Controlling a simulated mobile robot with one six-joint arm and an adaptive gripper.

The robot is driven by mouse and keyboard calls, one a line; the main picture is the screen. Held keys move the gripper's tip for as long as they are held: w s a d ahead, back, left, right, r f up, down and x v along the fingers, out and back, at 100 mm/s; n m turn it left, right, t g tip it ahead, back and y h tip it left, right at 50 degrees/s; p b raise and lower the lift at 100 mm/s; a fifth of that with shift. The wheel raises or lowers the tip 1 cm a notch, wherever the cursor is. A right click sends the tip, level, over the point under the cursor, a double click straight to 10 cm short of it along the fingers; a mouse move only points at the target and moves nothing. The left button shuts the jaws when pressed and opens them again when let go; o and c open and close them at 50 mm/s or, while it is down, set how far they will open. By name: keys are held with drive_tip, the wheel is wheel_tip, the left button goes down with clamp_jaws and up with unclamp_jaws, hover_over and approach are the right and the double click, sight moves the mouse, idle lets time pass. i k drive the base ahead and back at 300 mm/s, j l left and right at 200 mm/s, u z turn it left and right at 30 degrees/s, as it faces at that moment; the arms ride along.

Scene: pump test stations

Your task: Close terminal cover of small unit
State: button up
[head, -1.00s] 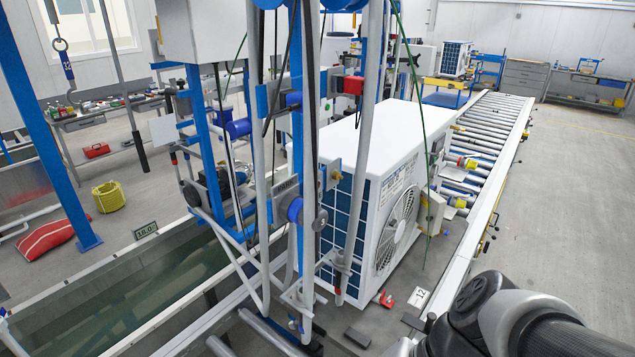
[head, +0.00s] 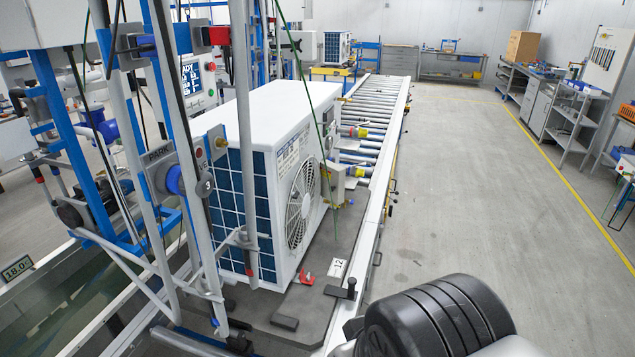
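A white heat-pump-like unit (head: 262,130) with a blue grille side and a round fan stands on the grey platform beside the roller conveyor. A small pale box (head: 336,184) with yellow fittings sits at its right end; I cannot tell whether this is the terminal cover or whether it is open. A smaller white and blue unit (head: 337,46) stands far back at the conveyor's end. My gripper is not in view; only dark links of my arm show at the bottom right.
Blue and grey frames with pipes and hanging hoses crowd the left. The roller conveyor (head: 372,103) runs to the back. A red clamp-like piece (head: 307,277) and a "12" plate (head: 338,268) lie in front of the unit. The floor (head: 470,190) on the right is clear up to workbenches.

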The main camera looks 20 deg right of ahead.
sight(336, 173)
drive_tip(key=i+l, duration=0.45)
drive_tip(key=l, duration=0.3)
drive_tip(key=i+l+u, duration=0.1)
drive_tip(key=i+l, duration=0.35)
drive_tip(key=l, duration=0.25)
drive_tip(key=i+l, duration=0.25)
drive_tip(key=l, duration=0.15)
drive_tip(key=i+l+u, duration=0.1)
drive_tip(key=l, duration=0.3)
drive_tip(key=i+l, duration=0.15)
drive_tip(key=i, duration=0.15)
drive_tip(key=i+l, duration=0.15)
drive_tip(key=i, duration=0.15)
